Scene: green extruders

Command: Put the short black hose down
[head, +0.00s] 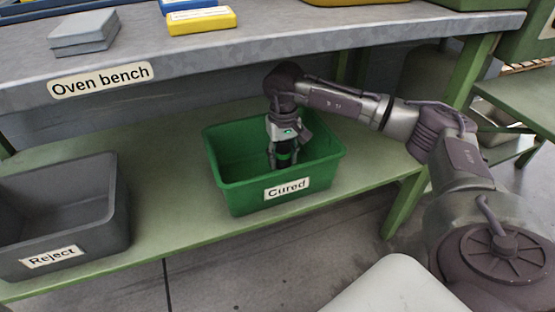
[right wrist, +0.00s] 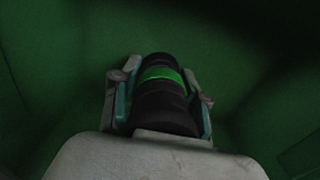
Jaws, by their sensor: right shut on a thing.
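My right gripper (head: 283,157) reaches down inside the green bin labelled "Cured" (head: 231,198) on the lower shelf. It is shut on the short black hose (right wrist: 163,105), which has a bright green band around its middle. In the right wrist view the two fingers (right wrist: 159,95) press on the hose from both sides, with the green bin floor beyond. In the head view only a little of the hose shows between the fingers. I cannot tell whether the hose touches the bin floor. My left gripper is not in view.
A grey bin labelled "Reject" (head: 112,232) stands to the left on the same green shelf (head: 165,205).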

